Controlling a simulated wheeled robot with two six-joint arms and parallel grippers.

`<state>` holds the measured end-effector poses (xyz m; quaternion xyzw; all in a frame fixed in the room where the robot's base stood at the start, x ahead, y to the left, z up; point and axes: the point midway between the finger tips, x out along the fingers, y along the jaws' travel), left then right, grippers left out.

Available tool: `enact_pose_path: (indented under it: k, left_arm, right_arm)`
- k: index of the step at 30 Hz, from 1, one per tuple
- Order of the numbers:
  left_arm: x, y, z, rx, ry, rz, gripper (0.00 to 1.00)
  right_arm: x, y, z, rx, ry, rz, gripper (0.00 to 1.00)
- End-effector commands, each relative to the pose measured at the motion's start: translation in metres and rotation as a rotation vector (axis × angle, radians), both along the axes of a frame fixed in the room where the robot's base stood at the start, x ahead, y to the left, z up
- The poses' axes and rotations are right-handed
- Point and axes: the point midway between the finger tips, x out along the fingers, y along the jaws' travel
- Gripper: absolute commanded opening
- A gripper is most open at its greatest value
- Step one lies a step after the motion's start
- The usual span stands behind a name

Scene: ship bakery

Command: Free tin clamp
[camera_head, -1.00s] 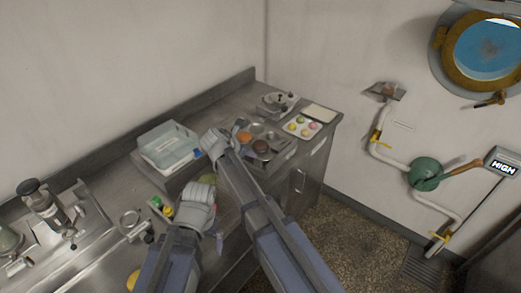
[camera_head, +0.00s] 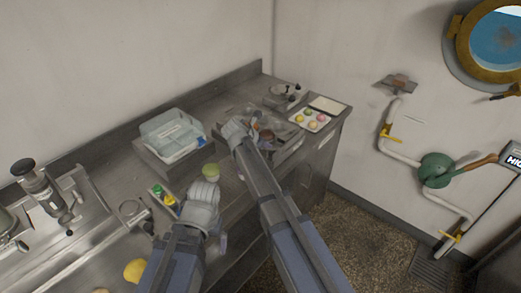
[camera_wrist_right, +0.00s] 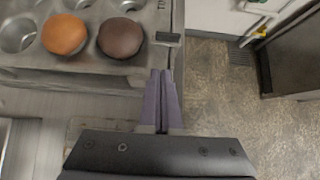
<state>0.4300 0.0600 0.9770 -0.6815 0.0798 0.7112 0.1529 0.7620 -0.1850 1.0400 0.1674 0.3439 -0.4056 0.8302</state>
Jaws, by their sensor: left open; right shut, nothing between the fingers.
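A metal muffin tin (camera_wrist_right: 80,22) with round cups fills the upper left of the right wrist view. An orange bun (camera_wrist_right: 64,34) and a brown bun (camera_wrist_right: 121,38) sit in its near cups. A small dark clamp-like piece (camera_wrist_right: 169,38) is at the tin's right edge, beside printed letters. My right gripper (camera_wrist_right: 162,74) is shut and empty, its tips just below this piece in the picture; I cannot tell if they touch. In the head view my right gripper (camera_head: 236,128) partly hides the tin. My left gripper (camera_head: 204,188) is open over the counter's front part.
A clear lidded box (camera_head: 172,134) stands on the counter at left of the tin. A tray of coloured rounds (camera_head: 311,120) lies at right. A green-topped item (camera_head: 210,170) and small bottles (camera_head: 163,196) are near my left gripper. A sink (camera_head: 80,250) is at left.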

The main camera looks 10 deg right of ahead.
Motion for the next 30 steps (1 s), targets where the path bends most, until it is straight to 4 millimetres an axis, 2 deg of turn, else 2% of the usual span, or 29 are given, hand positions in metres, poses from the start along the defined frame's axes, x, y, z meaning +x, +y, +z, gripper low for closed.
enact_pose_path:
  k: [1,2,7,12,30]
  left_arm:
    - [0.000,0.000,-0.013,0.000,0.000,0.000,1.00]
    - [0.000,0.000,-0.017,0.000,0.000,0.000,1.00]
    - [0.000,0.000,-0.011,0.000,0.000,0.000,1.00]
    - [0.000,0.000,-0.010,0.000,0.000,0.000,1.00]
    - [0.000,0.000,-0.011,0.000,0.000,0.000,1.00]
  right_arm:
    - [0.006,-0.006,-0.014,0.000,-0.001,-0.002,0.00]
    - [0.008,-0.008,-0.017,0.000,-0.001,-0.002,0.00]
    - [0.023,-0.027,-0.011,0.002,-0.001,-0.001,0.00]
    - [0.030,-0.037,-0.011,0.002,-0.001,0.000,0.00]
    - [0.033,-0.039,-0.011,0.001,0.000,-0.019,0.00]
